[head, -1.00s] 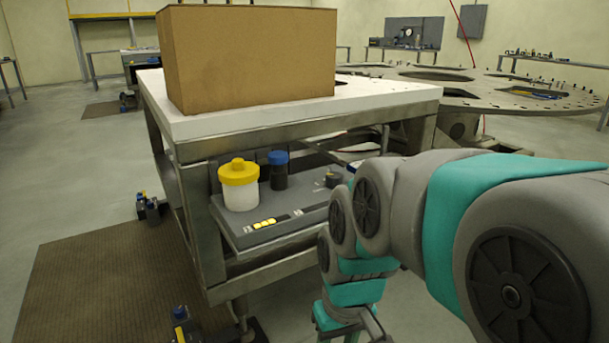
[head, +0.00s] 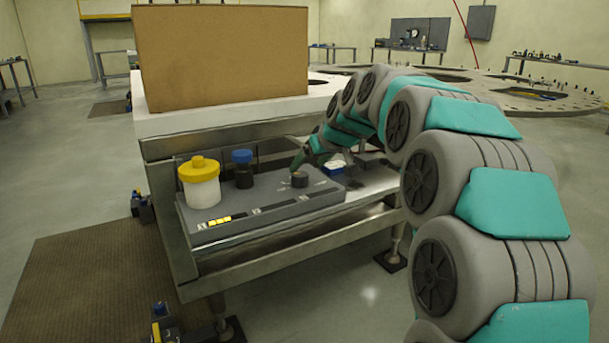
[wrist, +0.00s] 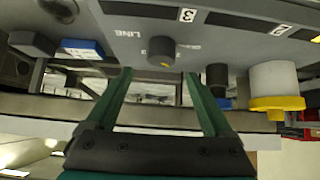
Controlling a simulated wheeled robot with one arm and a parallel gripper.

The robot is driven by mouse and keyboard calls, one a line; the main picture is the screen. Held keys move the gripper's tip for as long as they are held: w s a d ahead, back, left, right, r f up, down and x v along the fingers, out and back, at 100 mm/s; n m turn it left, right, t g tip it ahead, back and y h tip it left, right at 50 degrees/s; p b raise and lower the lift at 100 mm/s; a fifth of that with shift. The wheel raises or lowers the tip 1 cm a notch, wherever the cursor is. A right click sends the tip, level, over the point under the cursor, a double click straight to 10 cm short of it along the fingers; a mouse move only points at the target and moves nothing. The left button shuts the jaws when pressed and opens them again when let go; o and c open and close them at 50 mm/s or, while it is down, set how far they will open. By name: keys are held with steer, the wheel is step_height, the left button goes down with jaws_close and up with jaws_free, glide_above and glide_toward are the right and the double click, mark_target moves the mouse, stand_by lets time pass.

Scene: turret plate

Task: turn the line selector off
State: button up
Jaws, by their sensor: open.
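The line selector is a small dark round knob (head: 299,180) on the right part of a grey sloped console (head: 262,207) on the cart's lower shelf. In the wrist view the knob (wrist: 162,52) sits beside the printed word LINE, with a small yellowish mark on its edge. Its exact setting cannot be read. My gripper (wrist: 158,74) is open and empty. Its two green fingers lie to either side of the knob in that view, with the knob apparently just beyond the tips. In the head view my gripper (head: 297,162) is just above the knob.
A yellow-capped white jar (head: 200,186) and a blue-capped dark bottle (head: 243,170) stand left of the knob. A blue box (head: 333,168) is to its right. The cart top (head: 185,121) with a cardboard box (head: 222,58) overhangs the shelf.

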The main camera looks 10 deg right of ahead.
mark_target(300, 174)
steer(key=p+x, duration=0.1)
steer(key=x, duration=0.6)
steer(key=shift+a+f, duration=0.1)
steer(key=shift+f, duration=0.05)
steer(key=shift+c, duration=0.2)
steer(key=c, duration=1.3)
